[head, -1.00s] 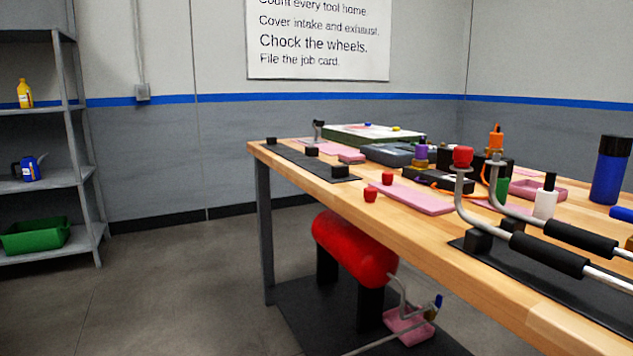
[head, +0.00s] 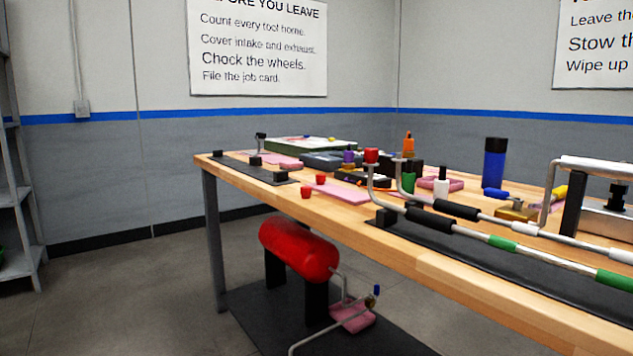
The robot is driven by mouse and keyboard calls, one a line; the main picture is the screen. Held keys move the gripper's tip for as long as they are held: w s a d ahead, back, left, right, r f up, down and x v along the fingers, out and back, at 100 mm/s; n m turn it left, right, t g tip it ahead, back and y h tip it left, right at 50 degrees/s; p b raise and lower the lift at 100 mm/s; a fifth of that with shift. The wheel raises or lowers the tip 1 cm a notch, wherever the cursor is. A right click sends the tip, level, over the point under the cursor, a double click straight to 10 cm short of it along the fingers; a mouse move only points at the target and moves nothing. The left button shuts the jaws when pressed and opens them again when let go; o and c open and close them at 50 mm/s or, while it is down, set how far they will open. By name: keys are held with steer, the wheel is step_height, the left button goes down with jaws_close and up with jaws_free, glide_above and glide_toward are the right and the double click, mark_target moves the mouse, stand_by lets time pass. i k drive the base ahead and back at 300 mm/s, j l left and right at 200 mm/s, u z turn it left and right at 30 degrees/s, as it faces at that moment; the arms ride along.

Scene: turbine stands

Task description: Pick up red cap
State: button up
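Small red caps show on the wooden workbench in the head view. One red cap (head: 306,192) stands on bare wood near the bench's front left edge. A second red cap (head: 320,179) is just behind it, by the pink mat (head: 342,192). A third, larger red cap (head: 371,156) sits on the upturned end of a bent metal pipe. Which one the task means cannot be told. My gripper is not in view.
The workbench (head: 450,262) runs from the left back to the right front, with pipes (head: 490,241), a blue bottle (head: 494,162) and a metal fixture (head: 606,220) on it. A red tank (head: 300,250) stands beneath. The floor at left (head: 120,300) is clear.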

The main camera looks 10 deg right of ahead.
mark_target(320, 178)
steer(key=i+j, duration=0.25)
steer(key=i+j+u, duration=0.1)
steer(key=i+j, duration=0.15)
steer(key=i, duration=0.25)
steer(key=i+j, duration=0.2)
steer(key=i, duration=0.15)
